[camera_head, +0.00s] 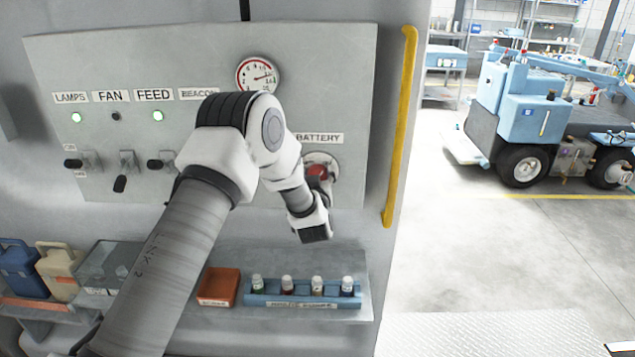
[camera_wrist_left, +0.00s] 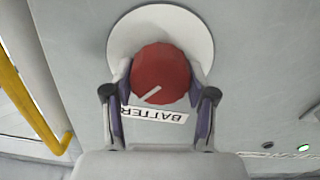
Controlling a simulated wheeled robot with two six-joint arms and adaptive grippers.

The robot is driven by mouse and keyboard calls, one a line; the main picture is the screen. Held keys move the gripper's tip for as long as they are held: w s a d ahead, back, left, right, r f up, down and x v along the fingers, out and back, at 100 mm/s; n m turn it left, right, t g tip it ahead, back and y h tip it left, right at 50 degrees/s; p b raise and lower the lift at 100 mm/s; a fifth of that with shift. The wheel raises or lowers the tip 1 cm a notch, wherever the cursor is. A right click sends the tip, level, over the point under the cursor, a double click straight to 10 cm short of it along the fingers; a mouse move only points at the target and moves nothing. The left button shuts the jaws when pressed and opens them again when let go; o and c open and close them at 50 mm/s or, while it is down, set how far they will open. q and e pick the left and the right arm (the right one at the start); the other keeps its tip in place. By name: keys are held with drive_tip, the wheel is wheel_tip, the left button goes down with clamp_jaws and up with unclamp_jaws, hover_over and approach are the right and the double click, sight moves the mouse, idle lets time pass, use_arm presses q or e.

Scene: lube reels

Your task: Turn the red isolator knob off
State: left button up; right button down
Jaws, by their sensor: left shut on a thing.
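The red isolator knob (camera_head: 318,172) sits on a pale round plate under the BATTERY label (camera_head: 318,138) on the grey panel (camera_head: 215,50). In the left wrist view the knob (camera_wrist_left: 160,74) is round, with a pale line that runs slanted across its face. My left gripper (camera_head: 322,180) is at the knob, and its two fingers (camera_wrist_left: 159,92) are closed against the knob's two sides. The arm hides part of the panel's middle. My right gripper is in neither view.
A yellow handrail (camera_head: 400,125) runs upright just right of the panel. Below, a shelf (camera_head: 225,316) holds an orange box (camera_head: 219,287) and a blue rack (camera_head: 303,296) of small bottles. Toggle switches (camera_head: 122,170) are to the left. Open floor lies to the right.

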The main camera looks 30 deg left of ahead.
use_arm(q)
drive_tip(key=n+b, duration=0.4)
drive_tip(key=b, duration=0.2)
drive_tip(key=n+b, duration=0.5)
drive_tip(key=b, duration=0.2)
drive_tip(key=f+n+b, duration=0.1)
drive_tip(key=n+b, duration=0.4)
drive_tip(key=b, duration=0.2)
drive_tip(key=shift+s+a, duration=0.1)
drive_tip(key=shift+a, duration=0.05)
drive_tip(key=shift+r+n+b, duration=0.15)
drive_tip(key=shift+n+b, duration=0.85)
drive_tip(key=shift+b, duration=0.35)
drive_tip(key=o, duration=1.2)
drive_tip(key=shift+c, duration=0.2)
drive_tip(key=v, duration=1.2)
